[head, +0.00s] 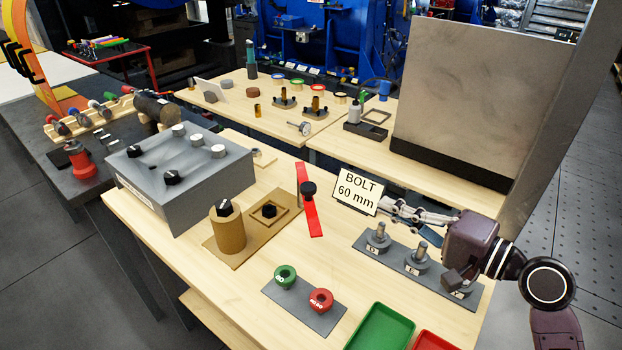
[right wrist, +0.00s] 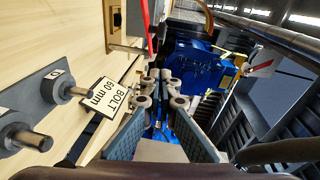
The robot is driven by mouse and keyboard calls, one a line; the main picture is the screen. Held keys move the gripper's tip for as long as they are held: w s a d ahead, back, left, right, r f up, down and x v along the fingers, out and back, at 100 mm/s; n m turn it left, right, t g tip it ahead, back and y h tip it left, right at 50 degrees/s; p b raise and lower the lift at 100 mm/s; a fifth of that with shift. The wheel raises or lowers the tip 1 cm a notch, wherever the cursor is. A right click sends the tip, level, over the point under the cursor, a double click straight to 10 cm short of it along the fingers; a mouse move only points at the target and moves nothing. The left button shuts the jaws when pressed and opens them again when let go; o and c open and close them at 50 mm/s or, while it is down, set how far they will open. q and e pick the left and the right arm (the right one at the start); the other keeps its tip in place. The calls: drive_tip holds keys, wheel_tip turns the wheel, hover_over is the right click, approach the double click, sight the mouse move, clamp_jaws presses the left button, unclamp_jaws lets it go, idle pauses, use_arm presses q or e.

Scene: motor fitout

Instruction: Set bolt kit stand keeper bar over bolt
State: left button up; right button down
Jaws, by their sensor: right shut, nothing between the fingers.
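The red keeper bar (head: 305,190) stands out over the wooden table, with a black knob (head: 308,189) at its middle; a red strip also shows in the right wrist view (right wrist: 147,25). My left gripper is out of view.
A grey plate (head: 400,266) with several upright pegs on round bases lies beneath my right gripper. Green and red rings (head: 285,277) sit on another plate. A green tray (head: 380,330) is at the front. A grey knob box (head: 185,185) stands left, a tall panel (head: 480,90) behind.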

sight(307, 188)
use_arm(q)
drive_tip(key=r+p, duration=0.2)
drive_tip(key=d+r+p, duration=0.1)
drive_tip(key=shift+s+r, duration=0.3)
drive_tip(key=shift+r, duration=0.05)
use_arm(e)
drive_tip(key=s+a+x, duration=0.2)
drive_tip(key=x, duration=1)
drive_tip(key=shift+w+a+f, duration=0.1)
drive_tip(key=shift+w, duration=0.05)
use_arm(q)
drive_tip(key=shift+p, duration=0.3)
